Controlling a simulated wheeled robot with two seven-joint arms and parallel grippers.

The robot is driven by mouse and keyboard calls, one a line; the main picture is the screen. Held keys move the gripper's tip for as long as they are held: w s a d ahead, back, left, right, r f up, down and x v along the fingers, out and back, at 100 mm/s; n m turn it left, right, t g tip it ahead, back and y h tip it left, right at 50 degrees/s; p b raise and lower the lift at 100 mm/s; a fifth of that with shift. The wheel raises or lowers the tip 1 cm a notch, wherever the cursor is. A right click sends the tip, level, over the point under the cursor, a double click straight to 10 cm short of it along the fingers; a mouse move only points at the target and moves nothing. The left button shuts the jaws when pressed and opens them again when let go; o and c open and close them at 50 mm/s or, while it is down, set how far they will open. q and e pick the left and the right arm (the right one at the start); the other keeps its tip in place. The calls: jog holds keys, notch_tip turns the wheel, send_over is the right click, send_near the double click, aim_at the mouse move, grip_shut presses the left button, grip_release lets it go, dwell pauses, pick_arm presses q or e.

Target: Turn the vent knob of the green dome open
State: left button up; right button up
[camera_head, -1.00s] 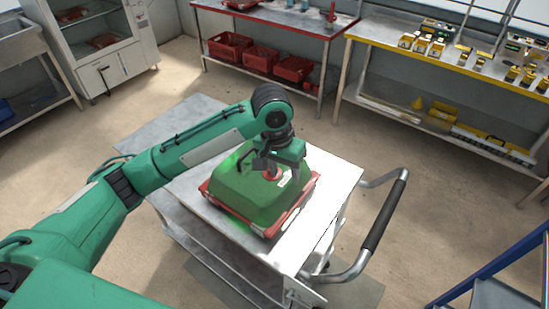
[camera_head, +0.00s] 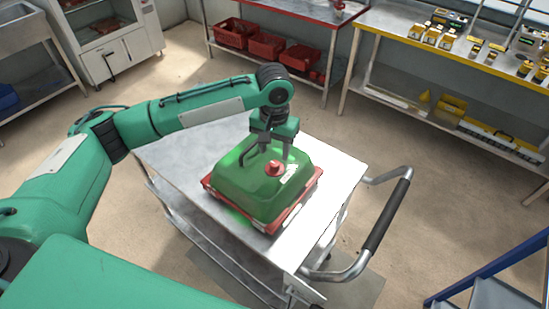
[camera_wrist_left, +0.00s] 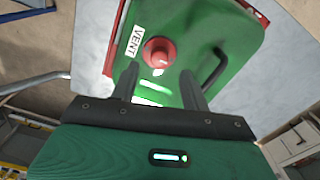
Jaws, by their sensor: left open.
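The green dome (camera_head: 249,191) sits on a red tray (camera_head: 213,198) on the metal cart. Its red vent knob (camera_head: 275,168) is on top, near a white label. In the left wrist view the round red knob (camera_wrist_left: 158,52) stands beside the label reading VENT (camera_wrist_left: 135,41), and a dark handle (camera_wrist_left: 214,68) is on the dome's other side. My left gripper (camera_head: 267,152) is open above the dome, behind the knob in the head view. In the left wrist view its fingers (camera_wrist_left: 160,80) point toward the knob, which lies just beyond the tips, apart from them. My right gripper is not in view.
The metal cart (camera_head: 330,160) has a bent push handle (camera_head: 385,218) on its right. A red-edged bench (camera_head: 300,12) with red bins and a yellow-edged bench (camera_head: 400,36) stand behind. A blue frame (camera_head: 490,270) is at lower right. Floor around the cart is clear.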

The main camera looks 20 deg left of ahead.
aim_at(274, 164)
pick_arm(q)
jog(key=shift+f+p, duration=0.3)
jog(key=shift+f, duration=2.4)
jog(key=c, duration=1)
